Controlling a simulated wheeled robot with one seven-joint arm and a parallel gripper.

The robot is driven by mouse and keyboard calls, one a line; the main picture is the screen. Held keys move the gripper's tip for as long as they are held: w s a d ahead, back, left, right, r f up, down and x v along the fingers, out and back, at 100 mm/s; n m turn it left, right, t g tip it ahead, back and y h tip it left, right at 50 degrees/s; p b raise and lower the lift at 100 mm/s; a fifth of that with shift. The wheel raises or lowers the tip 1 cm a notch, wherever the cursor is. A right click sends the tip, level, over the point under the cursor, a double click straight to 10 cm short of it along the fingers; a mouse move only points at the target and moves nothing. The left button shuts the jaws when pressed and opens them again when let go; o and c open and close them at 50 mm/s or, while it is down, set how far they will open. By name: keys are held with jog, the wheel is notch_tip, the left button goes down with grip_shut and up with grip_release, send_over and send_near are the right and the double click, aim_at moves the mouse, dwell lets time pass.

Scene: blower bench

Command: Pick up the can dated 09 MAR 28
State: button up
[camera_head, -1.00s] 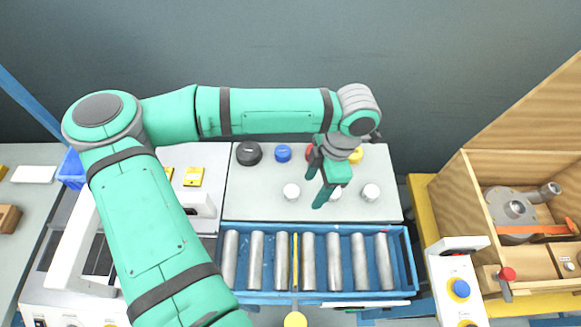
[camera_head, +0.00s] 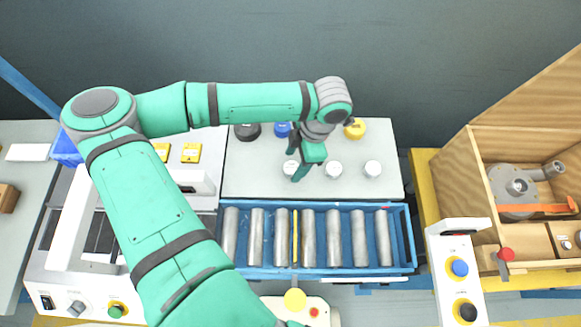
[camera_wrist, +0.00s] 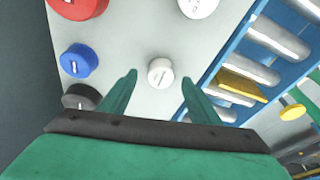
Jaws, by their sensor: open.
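Three small white-topped cans stand in a row on the pale bench: the left can (camera_head: 289,168), the middle can (camera_head: 334,170) and the right can (camera_head: 373,169). Their tops carry dark marks too small to read, so I cannot tell which is dated 09 MAR 28. My gripper (camera_head: 296,163) is open, pointing down over the left can and partly hiding it. In the wrist view, a white can (camera_wrist: 161,71) shows between and just beyond the open fingers (camera_wrist: 160,82), with nothing held. Another white can (camera_wrist: 198,5) is cut off at the top edge.
Behind the row stand a black can (camera_head: 247,132), a blue can (camera_head: 282,129) and a yellow can (camera_head: 355,128); a red one (camera_wrist: 78,5) shows in the wrist view. A blue roller tray (camera_head: 412,240) lies in front. A wooden box (camera_head: 470,190) stands at right.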

aim_at(292, 169)
jog(key=shift+a+f, duration=0.15)
jog(key=shift+f, duration=0.5)
jog(key=shift+s+f, duration=0.1)
jog(key=shift+f, duration=0.45)
jog(key=c, duration=1.2)
jog(key=shift+o, duration=0.2)
jog(key=shift+r, duration=0.1)
